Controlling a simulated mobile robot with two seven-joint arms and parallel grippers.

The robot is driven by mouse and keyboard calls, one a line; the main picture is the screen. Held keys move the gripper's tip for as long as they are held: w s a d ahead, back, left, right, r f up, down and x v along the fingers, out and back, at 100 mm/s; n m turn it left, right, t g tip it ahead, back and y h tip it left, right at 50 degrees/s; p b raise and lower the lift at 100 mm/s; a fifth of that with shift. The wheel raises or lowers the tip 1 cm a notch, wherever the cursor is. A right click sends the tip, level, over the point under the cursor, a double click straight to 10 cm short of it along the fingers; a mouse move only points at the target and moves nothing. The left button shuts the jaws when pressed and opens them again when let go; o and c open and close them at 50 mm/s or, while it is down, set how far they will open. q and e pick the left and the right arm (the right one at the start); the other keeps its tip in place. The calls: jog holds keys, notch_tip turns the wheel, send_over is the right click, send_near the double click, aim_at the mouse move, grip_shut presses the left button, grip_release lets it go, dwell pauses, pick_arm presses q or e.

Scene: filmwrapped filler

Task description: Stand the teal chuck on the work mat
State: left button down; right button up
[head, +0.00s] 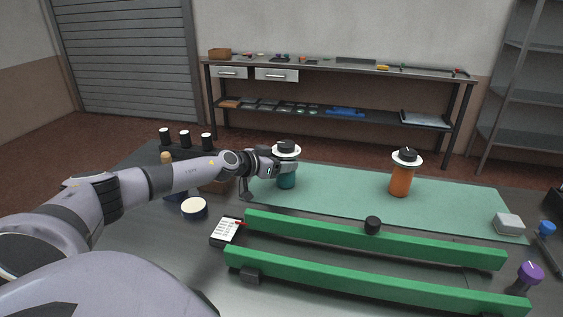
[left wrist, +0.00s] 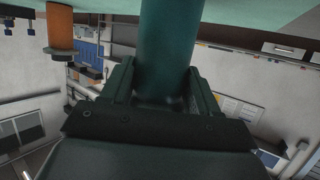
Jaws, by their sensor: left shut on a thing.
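The teal chuck (head: 286,181) has a white disc and a black top and looks upright at the left part of the green work mat (head: 340,193). My left gripper (head: 282,167) reaches in from the left and is shut on the teal chuck below its disc. In the left wrist view, the teal body (left wrist: 166,40) stands between the two dark fingers (left wrist: 163,88), and the mat's surface (left wrist: 235,12) runs along the top edge. I cannot tell whether the chuck's base touches the mat. My right gripper is not in view.
An orange chuck (head: 401,181) with a white disc stands on the mat to the right. Green rails (head: 370,240) cross the front, with a calculator-like pad (head: 227,231) and a cream-topped round container (head: 194,207) at left. The mat between the chucks is clear.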

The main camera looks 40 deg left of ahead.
pick_arm(q)
jog(key=shift+c, duration=1.3)
grip_release()
jog(key=shift+f, duration=0.1)
jog(key=shift+s+r, duration=0.3)
jog(key=shift+s, duration=0.2)
jog(key=d+b+v, duration=0.1)
jog(key=b+v, duration=0.9)
jog(key=b, duration=0.4)
jog(key=shift+s+a+b, duration=0.4)
jog(key=shift+s+a, duration=0.05)
jog(key=shift+a, duration=0.1)
jog(key=shift+r, duration=0.2)
